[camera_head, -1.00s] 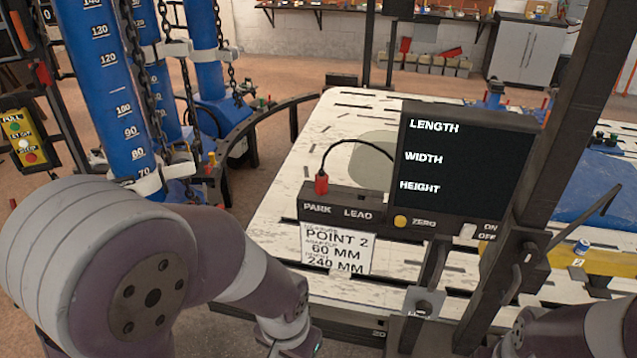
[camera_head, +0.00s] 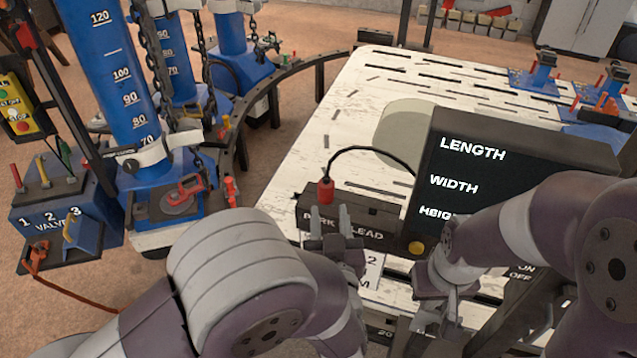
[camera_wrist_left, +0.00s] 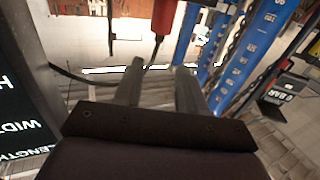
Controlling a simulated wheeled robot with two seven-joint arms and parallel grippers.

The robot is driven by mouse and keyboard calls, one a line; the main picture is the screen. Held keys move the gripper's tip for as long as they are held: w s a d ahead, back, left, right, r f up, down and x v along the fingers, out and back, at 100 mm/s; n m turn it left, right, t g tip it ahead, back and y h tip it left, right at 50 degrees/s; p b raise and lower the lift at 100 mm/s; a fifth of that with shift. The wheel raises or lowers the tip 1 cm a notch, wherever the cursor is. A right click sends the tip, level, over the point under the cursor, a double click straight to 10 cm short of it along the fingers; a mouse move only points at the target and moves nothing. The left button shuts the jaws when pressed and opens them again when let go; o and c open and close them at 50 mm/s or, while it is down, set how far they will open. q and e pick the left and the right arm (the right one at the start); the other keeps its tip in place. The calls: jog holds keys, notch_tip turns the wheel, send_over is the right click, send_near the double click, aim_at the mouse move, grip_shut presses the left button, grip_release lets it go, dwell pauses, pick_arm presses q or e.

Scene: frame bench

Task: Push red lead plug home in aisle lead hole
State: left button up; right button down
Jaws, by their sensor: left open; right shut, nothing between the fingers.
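The red lead plug (camera_head: 326,190) stands upright at the PARK end of the dark PARK/LEAD box (camera_head: 372,206), with a black cable arching from its top toward the display. How deep it sits cannot be told. My left gripper (camera_head: 329,216) is open just in front of the box, near and slightly below the plug. In the left wrist view the plug (camera_wrist_left: 164,17) shows beyond the two spread fingers (camera_wrist_left: 160,70), not between them. My right gripper (camera_head: 432,290) is shut and empty, in front of the display's lower left. The aisle lead hole is not identifiable.
The display (camera_head: 480,160) with LENGTH, WIDTH and HEIGHT stands right of the plug, partly hidden by my right arm. A yellow knob (camera_head: 417,248) is below it. The slotted white table (camera_head: 350,100) lies behind. Blue posts (camera_head: 115,80) with chains and a valve box (camera_head: 55,215) stand left.

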aim_at(327, 180)
pick_arm(q)
jog(key=w, duration=0.3)
jog(key=w+p, duration=0.1)
jog(key=w, duration=0.3)
jog(key=shift+a+f, duration=0.15)
jog(key=shift+f, duration=0.05)
jog(key=shift+w+a+r+p, duration=0.15)
jog(key=shift+w+p, duration=0.15)
jog(key=shift+w, duration=0.35)
jog(key=shift+w+r+p, duration=0.1)
jog(key=shift+w+p, duration=0.15)
jog(key=shift+w, duration=0.75)
jog(key=shift+w+f, duration=0.25)
jog(key=shift+w, duration=0.2)
jog(key=shift+s+r, duration=0.1)
jog(key=shift+s, duration=0.05)
grip_shut()
pick_arm(e)
jog(key=shift+w+r, duration=0.2)
jog(key=shift+r, duration=1)
